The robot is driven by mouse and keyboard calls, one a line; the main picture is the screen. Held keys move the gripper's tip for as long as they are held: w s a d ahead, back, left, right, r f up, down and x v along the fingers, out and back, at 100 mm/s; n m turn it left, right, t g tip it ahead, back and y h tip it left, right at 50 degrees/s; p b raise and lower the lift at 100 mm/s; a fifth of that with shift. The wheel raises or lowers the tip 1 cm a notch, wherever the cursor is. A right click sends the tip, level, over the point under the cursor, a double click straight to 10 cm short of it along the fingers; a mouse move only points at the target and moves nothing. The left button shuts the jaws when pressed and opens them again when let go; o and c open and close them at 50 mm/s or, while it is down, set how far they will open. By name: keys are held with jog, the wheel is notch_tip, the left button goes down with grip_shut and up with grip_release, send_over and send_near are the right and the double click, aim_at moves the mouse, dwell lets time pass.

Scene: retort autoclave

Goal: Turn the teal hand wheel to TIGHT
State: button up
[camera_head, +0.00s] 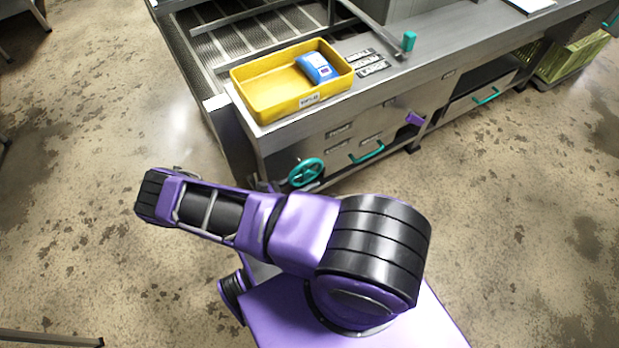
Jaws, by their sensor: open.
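The teal hand wheel (306,172) is a spoked ring low on the front of the steel bench, near its left end. It shows just beyond my purple and black arm. No TIGHT mark can be read near it. My gripper cannot be made out; the arm reaches left across the picture and its far end is hidden. I see nothing gripping the wheel's visible rim.
A yellow tray (255,113) holding a blue packet (317,67) stands on the steel bench (410,85). A teal drawer handle (367,154) juts out right of the wheel. A teal-tipped lever (408,42) rises behind. Open floor lies left and right.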

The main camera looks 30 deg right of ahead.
jog(key=shift+d, duration=0.65)
grip_shut()
jog(key=shift+a+r, duration=0.1)
